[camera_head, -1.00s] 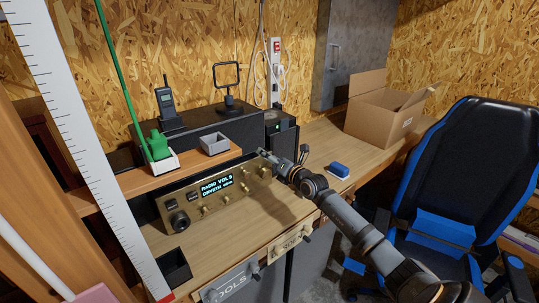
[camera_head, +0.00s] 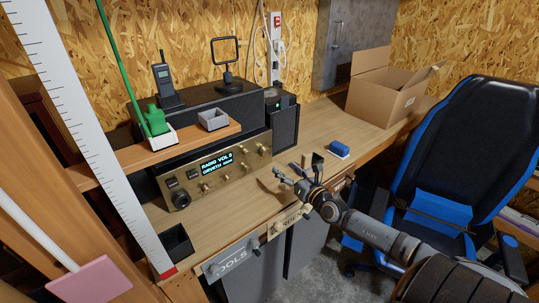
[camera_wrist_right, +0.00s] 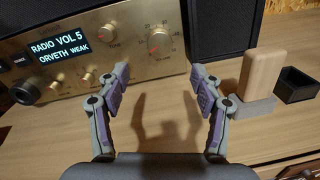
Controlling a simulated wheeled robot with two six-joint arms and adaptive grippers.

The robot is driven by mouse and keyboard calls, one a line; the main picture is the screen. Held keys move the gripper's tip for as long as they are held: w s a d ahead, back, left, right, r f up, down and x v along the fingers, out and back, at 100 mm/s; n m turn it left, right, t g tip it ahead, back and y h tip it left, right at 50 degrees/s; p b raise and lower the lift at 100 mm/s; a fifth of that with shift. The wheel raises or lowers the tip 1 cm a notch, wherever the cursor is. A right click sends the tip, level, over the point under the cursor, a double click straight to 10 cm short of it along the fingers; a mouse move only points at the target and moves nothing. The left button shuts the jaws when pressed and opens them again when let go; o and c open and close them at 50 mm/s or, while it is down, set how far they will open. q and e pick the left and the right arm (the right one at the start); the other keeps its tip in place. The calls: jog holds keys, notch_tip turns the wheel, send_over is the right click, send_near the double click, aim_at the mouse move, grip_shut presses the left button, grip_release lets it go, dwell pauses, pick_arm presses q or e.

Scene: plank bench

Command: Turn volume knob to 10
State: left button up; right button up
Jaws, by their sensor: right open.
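The gold-faced radio (camera_head: 215,172) sits under the shelf on the bench; its display (camera_wrist_right: 57,50) reads "RADIO VOL 5" and "ORVETH WEAK" in the right wrist view. A knob ringed by printed numbers (camera_wrist_right: 160,42), which looks like the volume knob, is at the right end of the panel. My right gripper (camera_head: 297,168) is open and empty over the bench, in front and to the right of the radio. In the wrist view its fingers (camera_wrist_right: 162,76) point toward the numbered knob, apart from it, with the knob roughly between them. My left gripper is out of view.
A black speaker (camera_head: 285,124) stands right of the radio. The wrist view shows a pale wooden block (camera_wrist_right: 262,74) and a small black tray (camera_wrist_right: 297,85) to the right. A blue item (camera_head: 339,149) and a cardboard box (camera_head: 385,100) are farther right. Bench before the radio is clear.

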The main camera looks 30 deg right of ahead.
aim_at(267, 153)
jog(key=w+b, duration=0.2)
jog(key=w, duration=0.3)
jog(key=w+b, duration=0.2)
jog(key=w, duration=0.3)
jog(key=shift+a+f+b, duration=0.1)
jog(key=shift+f+b, duration=0.1)
jog(key=shift+b, duration=0.2)
jog(key=shift+w+r, duration=0.15)
jog(key=shift+w, duration=0.25)
jog(key=shift+c, duration=0.3)
jog(key=c, duration=1.1)
jog(key=shift+r+m+p, duration=0.15)
jog(key=shift+m+p, duration=0.65)
jog(key=shift+m, duration=0.3)
jog(key=shift+m+p, duration=0.9)
jog(key=shift+m, duration=0.8)
jog(key=shift+f, duration=0.2)
